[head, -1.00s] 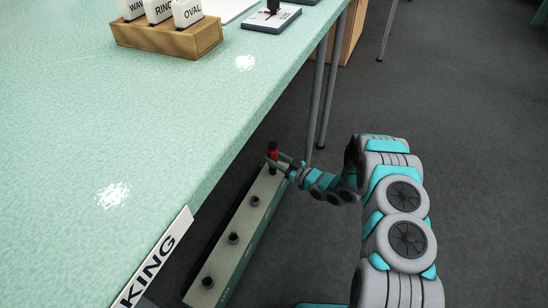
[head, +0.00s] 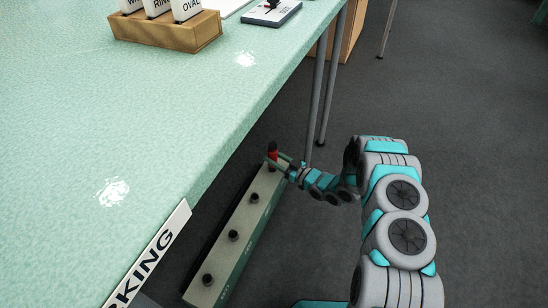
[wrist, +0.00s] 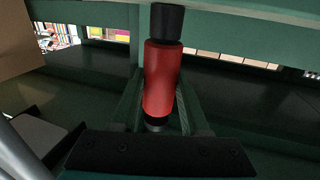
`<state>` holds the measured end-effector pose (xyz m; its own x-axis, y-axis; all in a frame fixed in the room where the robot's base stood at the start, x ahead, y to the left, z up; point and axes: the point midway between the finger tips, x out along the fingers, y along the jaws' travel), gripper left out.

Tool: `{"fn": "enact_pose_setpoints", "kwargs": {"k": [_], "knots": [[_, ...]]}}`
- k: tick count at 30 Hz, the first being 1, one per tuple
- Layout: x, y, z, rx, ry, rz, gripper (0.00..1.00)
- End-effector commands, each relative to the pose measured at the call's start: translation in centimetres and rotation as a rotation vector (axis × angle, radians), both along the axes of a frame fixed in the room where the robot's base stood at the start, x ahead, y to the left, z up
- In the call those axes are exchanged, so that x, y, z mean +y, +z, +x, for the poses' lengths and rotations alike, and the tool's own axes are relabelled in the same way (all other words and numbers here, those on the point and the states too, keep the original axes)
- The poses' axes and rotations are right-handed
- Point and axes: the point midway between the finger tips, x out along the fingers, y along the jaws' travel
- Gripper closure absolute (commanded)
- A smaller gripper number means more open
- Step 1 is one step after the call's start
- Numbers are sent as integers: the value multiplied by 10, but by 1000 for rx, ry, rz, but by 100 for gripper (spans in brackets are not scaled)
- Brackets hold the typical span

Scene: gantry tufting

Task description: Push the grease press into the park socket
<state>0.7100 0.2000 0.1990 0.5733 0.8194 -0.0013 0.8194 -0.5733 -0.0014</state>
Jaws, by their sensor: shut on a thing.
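The grease press (head: 272,152) is a red cylinder with a black top, standing roughly upright at the far end of a long grey-green rail (head: 241,231) beside the table. My gripper (head: 280,160) is shut on it from the right. In the wrist view the red body (wrist: 162,78) stands between the two green fingers of my gripper (wrist: 160,108), with its black cap above and a dark lower end below. The rail carries several dark round fittings, one of them a near knob (head: 208,280). Any socket under the press is hidden, so I cannot tell how deep it sits.
The pale green table (head: 150,110) fills the left, its edge running close beside the rail. A white sign (head: 150,258) hangs at that edge. Metal table legs (head: 316,100) stand just behind the press. A wooden block with labelled tiles (head: 165,31) is on the table. Open floor lies right.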

Motion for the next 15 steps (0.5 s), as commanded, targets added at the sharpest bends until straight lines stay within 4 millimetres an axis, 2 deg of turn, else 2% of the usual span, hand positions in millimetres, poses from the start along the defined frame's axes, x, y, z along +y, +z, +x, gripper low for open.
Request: {"fn": "enact_pose_setpoints", "kwargs": {"k": [5,6,15], "knots": [[0,-3,0,-1,0,1,100],[0,-4,0,-1,0,-1,54],[0,-3,0,0,0,0,20]]}}
